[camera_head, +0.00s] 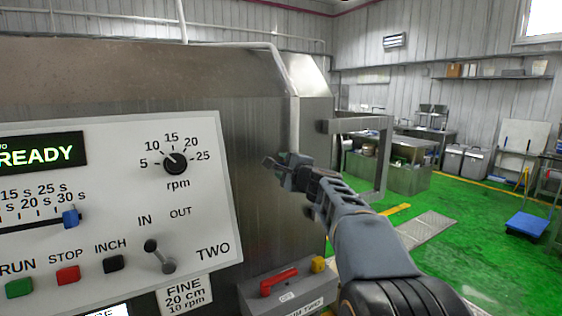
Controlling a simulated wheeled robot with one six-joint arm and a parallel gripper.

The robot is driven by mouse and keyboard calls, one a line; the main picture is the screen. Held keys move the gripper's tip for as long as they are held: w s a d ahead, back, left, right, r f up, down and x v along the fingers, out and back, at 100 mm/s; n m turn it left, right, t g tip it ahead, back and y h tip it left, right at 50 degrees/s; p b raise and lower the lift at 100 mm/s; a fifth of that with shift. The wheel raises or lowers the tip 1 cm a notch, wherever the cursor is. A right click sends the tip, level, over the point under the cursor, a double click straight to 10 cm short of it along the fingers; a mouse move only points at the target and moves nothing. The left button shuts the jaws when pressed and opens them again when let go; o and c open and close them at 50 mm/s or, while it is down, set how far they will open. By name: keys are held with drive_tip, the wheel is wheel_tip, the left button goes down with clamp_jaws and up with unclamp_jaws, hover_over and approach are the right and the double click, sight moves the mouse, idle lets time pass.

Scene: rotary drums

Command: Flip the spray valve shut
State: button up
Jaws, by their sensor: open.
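A red lever (279,281) lies nearly level on top of a grey box (300,290) at the bottom of the view. It may be the spray valve, but its small label is too blurred to read surely. A yellow knob (318,264) sits at the right end of the box. My gripper (274,172) is open and empty. It is above the red lever in the picture, in front of the machine's steel side, touching nothing that I can make out.
A white control panel (205,215) with a READY display, rpm dial, buttons and an IN/OUT toggle is at left. A white pipe (293,130) runs down the steel housing. A grey frame (384,160) stands behind my arm. Green floor at right is mostly open.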

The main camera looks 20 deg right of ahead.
drive_tip(key=shift+w+a, duration=0.1)
drive_tip(key=shift+w, duration=0.6)
clamp_jaws()
